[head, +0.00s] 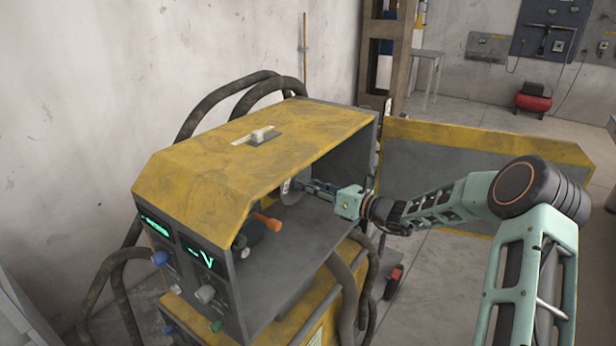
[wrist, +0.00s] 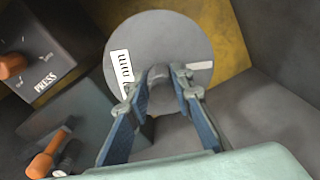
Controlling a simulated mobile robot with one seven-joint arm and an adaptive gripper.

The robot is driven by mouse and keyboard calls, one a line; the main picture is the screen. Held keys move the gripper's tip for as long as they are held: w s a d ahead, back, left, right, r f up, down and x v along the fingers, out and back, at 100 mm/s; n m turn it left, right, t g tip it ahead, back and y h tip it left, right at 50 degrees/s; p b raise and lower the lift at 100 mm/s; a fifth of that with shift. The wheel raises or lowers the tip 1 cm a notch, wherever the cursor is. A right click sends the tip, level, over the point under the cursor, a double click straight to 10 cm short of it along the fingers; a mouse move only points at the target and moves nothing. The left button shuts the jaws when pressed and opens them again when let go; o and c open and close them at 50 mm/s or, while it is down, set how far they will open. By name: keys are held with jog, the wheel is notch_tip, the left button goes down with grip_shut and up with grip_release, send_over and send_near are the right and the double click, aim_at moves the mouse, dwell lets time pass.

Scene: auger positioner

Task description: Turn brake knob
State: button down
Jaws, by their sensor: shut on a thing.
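The brake knob (wrist: 158,75) appears as a small grey rounded piece at the middle of a round grey disc (wrist: 140,45) in the wrist view. The disc carries a white printed label (wrist: 121,68) and a pale strip on its right side. My gripper (wrist: 157,85) reaches to the disc's centre with its two blue fingers on either side of the knob, shut on it. In the head view my gripper (head: 306,186) reaches inside the open yellow and grey machine housing (head: 240,140) against the disc (head: 290,192). The knob itself is hidden there.
An orange-handled lever (head: 266,221) stands inside the housing, left of my gripper; it also shows in the wrist view (wrist: 45,155). A panel marked PRESS with an orange knob (wrist: 12,66) is at upper left. The open yellow-edged door (head: 470,180) lies behind my arm.

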jog(key=shift+m+p, duration=0.8)
jog(key=shift+m, duration=0.2)
jog(key=c, duration=1.7)
grip_release()
jog(key=v, duration=1.2)
